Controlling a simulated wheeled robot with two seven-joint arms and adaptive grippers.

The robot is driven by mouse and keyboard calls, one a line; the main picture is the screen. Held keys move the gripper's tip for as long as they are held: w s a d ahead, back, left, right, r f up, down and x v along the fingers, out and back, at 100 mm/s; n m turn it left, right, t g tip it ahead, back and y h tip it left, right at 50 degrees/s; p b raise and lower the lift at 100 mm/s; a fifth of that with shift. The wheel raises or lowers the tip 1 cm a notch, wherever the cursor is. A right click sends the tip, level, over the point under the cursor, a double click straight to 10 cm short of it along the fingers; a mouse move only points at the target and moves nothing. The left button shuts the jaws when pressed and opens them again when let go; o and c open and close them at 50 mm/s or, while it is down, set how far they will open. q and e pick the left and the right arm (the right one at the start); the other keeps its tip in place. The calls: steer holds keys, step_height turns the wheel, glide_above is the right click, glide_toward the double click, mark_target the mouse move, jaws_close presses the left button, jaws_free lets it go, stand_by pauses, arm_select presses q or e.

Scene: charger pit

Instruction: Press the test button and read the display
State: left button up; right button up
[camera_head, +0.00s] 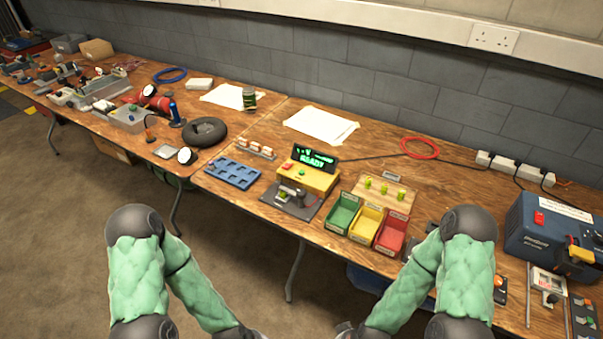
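The tester is a yellow box (321,181) on the wooden table, near the front edge at the middle of the view. A tilted black display (315,157) stands at its back and shows green text; the larger line reads READY. A green button (301,173) and a small red part (287,166) are on the box. I cannot read which is labelled test. A grey fixture on a dark plate (291,198) sits in front of the box.
Right of the tester are green (342,213), yellow (366,224) and red (391,232) bins, with a wooden board (384,196) behind. A blue tray (233,173) lies to the left. A blue machine (553,228) stands far right. Nothing visible stands between my arms and the tester.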

jaws_close()
stand_by(1.4)
